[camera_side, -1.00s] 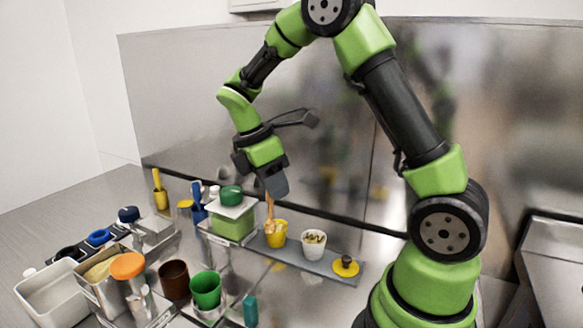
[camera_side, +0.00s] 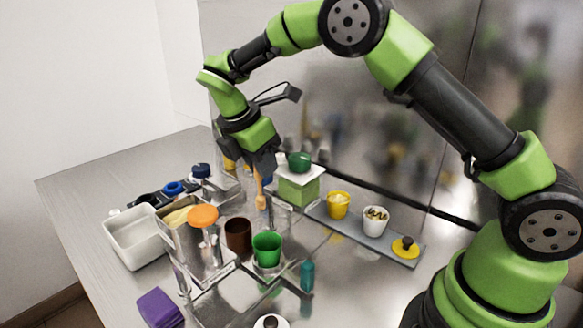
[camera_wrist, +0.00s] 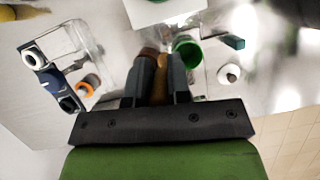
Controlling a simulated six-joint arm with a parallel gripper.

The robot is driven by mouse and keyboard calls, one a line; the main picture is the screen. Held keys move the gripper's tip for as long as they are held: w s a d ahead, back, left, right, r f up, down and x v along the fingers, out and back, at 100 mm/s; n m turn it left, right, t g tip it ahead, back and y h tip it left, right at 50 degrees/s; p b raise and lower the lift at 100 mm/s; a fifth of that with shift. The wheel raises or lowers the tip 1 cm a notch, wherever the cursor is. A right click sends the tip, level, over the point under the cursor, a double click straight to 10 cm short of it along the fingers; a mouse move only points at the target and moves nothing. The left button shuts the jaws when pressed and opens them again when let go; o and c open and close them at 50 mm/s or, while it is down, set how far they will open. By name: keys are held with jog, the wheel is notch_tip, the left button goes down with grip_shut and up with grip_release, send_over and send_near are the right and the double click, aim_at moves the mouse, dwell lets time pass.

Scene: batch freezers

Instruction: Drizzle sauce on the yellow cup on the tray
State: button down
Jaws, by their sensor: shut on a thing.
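The yellow cup (camera_side: 338,207) stands upright on a long grey tray (camera_side: 390,246) in the side view, with pale contents at its top. Whether sauce lies on it is too small to tell. A white cup (camera_side: 375,222) with dark streaks on its contents stands next to it on the tray. My gripper (camera_side: 262,172) is left of the tray, shut on a slim tan utensil (camera_side: 261,197) that hangs downward, apart from the yellow cup. In the wrist view the tan utensil (camera_wrist: 159,82) sits between the two dark fingers, its lower end partly hidden.
A green box (camera_side: 298,188) with a white top stands at the tray's left end. A brown cup (camera_side: 238,236), a green cup (camera_side: 267,249) and an orange-lidded jar (camera_side: 203,228) crowd the front. A white bin (camera_side: 135,240) stands left. A yellow knobbed lid (camera_side: 406,248) is on the tray's right.

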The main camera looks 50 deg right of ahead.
jog(key=w+a+r+n+t, duration=0.1)
jog(key=w+a+n+t, duration=0.2)
jog(key=w+n, duration=0.35)
notch_tip(320, 180, down, 10)
jog(key=s+n, duration=0.1)
jog(key=n, duration=0.1)
jog(key=shift+s+t+y, duration=0.15)
jog(key=shift+t+y, duration=0.15)
jog(key=shift+d, duration=0.1)
jog(key=shift+r, duration=0.1)
dwell(1.1)
notch_tip(320, 180, up, 8)
dwell(0.9)
jog(key=shift+r, duration=0.1)
